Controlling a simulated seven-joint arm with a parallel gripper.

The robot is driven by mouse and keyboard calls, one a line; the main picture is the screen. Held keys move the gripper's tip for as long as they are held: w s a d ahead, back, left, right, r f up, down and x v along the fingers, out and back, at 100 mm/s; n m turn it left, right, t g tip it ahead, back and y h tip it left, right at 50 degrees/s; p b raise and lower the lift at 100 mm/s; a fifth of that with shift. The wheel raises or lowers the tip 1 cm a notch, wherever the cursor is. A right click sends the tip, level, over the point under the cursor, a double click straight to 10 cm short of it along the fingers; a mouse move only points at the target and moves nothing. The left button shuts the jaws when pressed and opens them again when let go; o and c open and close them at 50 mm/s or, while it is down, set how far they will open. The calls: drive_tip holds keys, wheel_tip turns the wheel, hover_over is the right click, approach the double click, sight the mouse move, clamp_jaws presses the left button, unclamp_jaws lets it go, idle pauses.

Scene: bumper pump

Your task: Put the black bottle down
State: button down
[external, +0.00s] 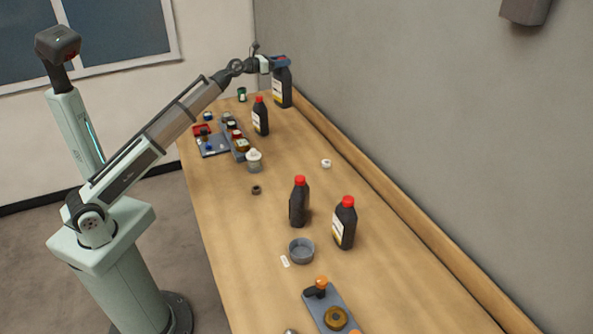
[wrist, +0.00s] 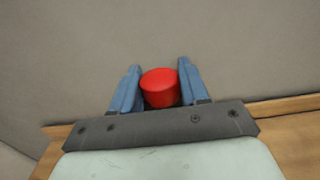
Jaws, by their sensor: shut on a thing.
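A black bottle (external: 282,89) with a pale label is at the far end of the table, against the wall side. My gripper (external: 281,62) is at the top of this bottle. In the wrist view my gripper (wrist: 160,88) has its two blue fingers on either side of the bottle's red cap (wrist: 160,87), shut on it. The bottle looks upright. I cannot tell whether its base touches the table. The bottle's body is hidden in the wrist view.
Another black bottle (external: 260,117) stands just nearer, and two more, one at centre (external: 299,202) and one to its right (external: 344,223). A blue tray (external: 213,151), small jars, a grey bowl (external: 301,250) and a white cap (external: 326,163) are on the table (external: 225,215). The wall is close.

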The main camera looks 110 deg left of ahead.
drive_tip(key=shift+r, duration=1.1)
drive_tip(key=shift+w+d+f+m+t+h, duration=0.15)
drive_tip(key=shift+w+d+h, duration=0.05)
drive_tip(key=shift+w+d, duration=0.3)
drive_tip(key=shift+w+d+f+m+t+h, duration=0.1)
drive_tip(key=shift+w+d+m+t+h, duration=0.1)
drive_tip(key=shift+w+d, duration=0.3)
drive_tip(key=w+d+f+m+t+h, duration=0.15)
drive_tip(key=w+d+m+h, duration=0.4)
drive_tip(key=d, duration=0.85)
drive_tip(key=w+d+m+t+h, duration=0.3)
drive_tip(key=w+d+h, duration=0.5)
drive_tip(key=d, duration=0.5)
drive_tip(key=s+d+r+m+g+h, duration=0.1)
drive_tip(key=d+m+g+h, duration=0.45)
drive_tip(key=d, duration=1.05)
drive_tip(key=s+d+r+m+g+h, duration=0.1)
drive_tip(key=d+m+g+h, duration=0.2)
drive_tip(key=d+m+h, duration=0.85)
drive_tip(key=d+f+n+y, duration=0.1)
drive_tip(key=d+f+n, duration=0.1)
drive_tip(key=f, duration=1.2)
drive_tip(key=d+f+n+y, duration=0.2)
drive_tip(key=f+n, duration=0.1)
drive_tip(key=f, duration=1.1)
drive_tip(key=shift+s+d+n, duration=0.2)
drive_tip(key=shift+d+n, duration=0.1)
drive_tip(key=shift+d, duration=0.05)
drive_tip(key=shift+f, duration=0.2)
